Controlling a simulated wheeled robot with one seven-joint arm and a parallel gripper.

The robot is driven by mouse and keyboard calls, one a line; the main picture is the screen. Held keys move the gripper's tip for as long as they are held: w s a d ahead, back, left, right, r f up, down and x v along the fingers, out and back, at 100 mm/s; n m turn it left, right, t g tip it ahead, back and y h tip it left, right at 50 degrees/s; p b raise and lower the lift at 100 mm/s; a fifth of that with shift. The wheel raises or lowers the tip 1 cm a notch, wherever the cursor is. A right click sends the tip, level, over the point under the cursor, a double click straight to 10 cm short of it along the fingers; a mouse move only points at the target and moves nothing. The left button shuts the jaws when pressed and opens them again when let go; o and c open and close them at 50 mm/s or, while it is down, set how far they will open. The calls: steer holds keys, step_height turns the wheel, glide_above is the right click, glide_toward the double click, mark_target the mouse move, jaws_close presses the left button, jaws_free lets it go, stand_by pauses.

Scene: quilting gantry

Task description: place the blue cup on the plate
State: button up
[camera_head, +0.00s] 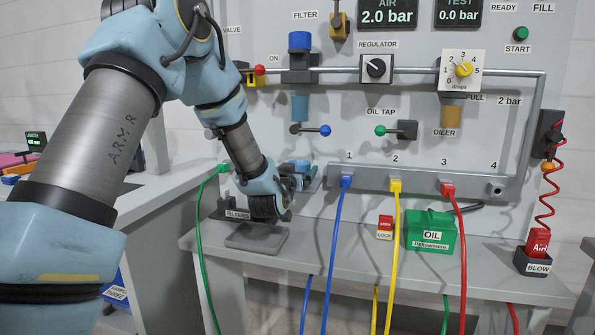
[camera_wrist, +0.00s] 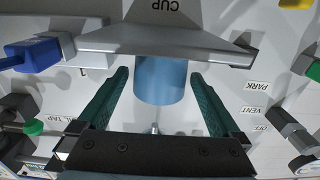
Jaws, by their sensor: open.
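The blue cup (camera_wrist: 160,80) is in the wrist view, against a grey ledge (camera_wrist: 130,42) with an upside-down CUP label. My gripper (camera_wrist: 158,76) is open, with one dark green finger on each side of the cup. Gaps show between the cup and both fingers. In the head view my gripper (camera_head: 302,176) is beside the left end of the port rail, and I cannot clearly make out this cup there. A flat grey plate (camera_head: 258,238) lies on the bench below my wrist. Another blue cup-like bowl (camera_head: 300,108) hangs under the filter.
The grey rail (camera_head: 420,187) carries blue, yellow and red hoses hanging over the bench edge. A green hose (camera_head: 200,250) hangs left of my wrist. A green oil box (camera_head: 430,230) and red lock (camera_head: 385,228) stand right of the plate, with some bare bench between.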

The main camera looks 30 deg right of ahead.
steer(key=shift+r, duration=0.1)
steer(key=shift+r+p, duration=0.25)
steer(key=shift+p, duration=0.15)
steer(key=b+v, duration=0.3)
steer(key=v, duration=0.9)
steer(key=w+a+f+n+g+y, duration=0.15)
steer(key=a+f+y, duration=0.3)
steer(key=a, duration=0.55)
steer(key=w+a+f+n+g+y, duration=0.15)
steer(key=a+f+g+y, duration=0.35)
steer(key=a, duration=0.6)
steer(key=s+a+f+n+g+y, duration=0.1)
steer(key=s+a+f+n+g, duration=0.1)
steer(key=s+a, duration=0.4)
steer(key=s+a+f+n+g+y, duration=0.1)
steer(key=s+a+f+n+g, duration=0.1)
steer(key=s+a, duration=0.5)
steer(key=a+g, duration=0.1)
steer(key=a, duration=0.1)
steer(key=shift+s+a+f, duration=0.2)
steer(key=shift+a+f, duration=0.1)
steer(key=shift+r+y, duration=0.1)
steer(key=shift+y, duration=0.15)
